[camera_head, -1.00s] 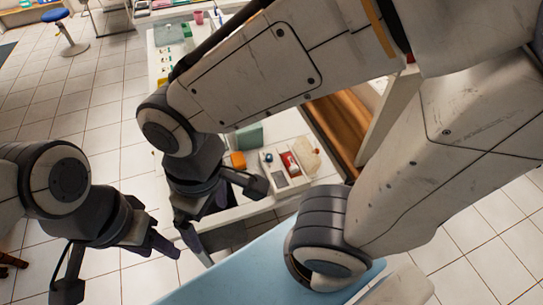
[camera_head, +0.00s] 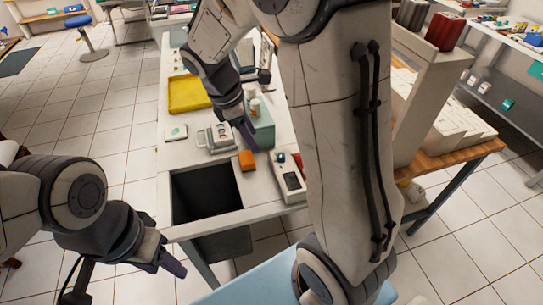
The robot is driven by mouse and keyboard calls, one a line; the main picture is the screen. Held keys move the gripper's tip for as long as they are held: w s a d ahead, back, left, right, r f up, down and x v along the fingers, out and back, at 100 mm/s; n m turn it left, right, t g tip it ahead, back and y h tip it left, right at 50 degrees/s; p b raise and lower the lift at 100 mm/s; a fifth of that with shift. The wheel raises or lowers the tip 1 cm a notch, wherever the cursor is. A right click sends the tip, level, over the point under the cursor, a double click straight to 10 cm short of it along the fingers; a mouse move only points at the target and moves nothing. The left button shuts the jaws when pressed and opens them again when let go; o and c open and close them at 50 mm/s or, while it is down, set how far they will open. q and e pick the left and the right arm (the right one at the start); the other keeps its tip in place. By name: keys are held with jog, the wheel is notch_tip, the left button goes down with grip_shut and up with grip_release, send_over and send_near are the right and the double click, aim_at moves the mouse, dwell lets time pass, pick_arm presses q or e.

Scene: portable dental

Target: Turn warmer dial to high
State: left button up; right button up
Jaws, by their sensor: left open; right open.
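No part that I can clearly read as the warmer's dial shows. A white box-shaped device (camera_head: 289,178) with a small blue knob-like part and a dark panel lies on the white table, partly hidden by my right arm. A grey-and-white device (camera_head: 216,138) with a handle-like frame stands left of a teal box (camera_head: 262,128). I cannot tell which device is the warmer. My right gripper (camera_head: 254,103) is open above the table, one finger in front of the teal box. Contact is unclear. My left gripper (camera_head: 120,277) is open and empty, left of the table over the floor.
A yellow tray (camera_head: 188,94) lies farther back on the table. An orange block (camera_head: 246,160) sits by the teal box. A dark rectangular opening (camera_head: 205,192) is at the table's near end.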

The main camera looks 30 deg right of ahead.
jog(key=n, duration=0.1)
send_near(281, 155)
jog(key=a+r, duration=0.1)
jog(key=shift+h, duration=0.3)
jog(key=b+x, duration=0.1)
jog(key=x, duration=0.8)
jog(key=shift+d+f, duration=0.15)
jog(key=shift+f, duration=0.25)
grip_shut()
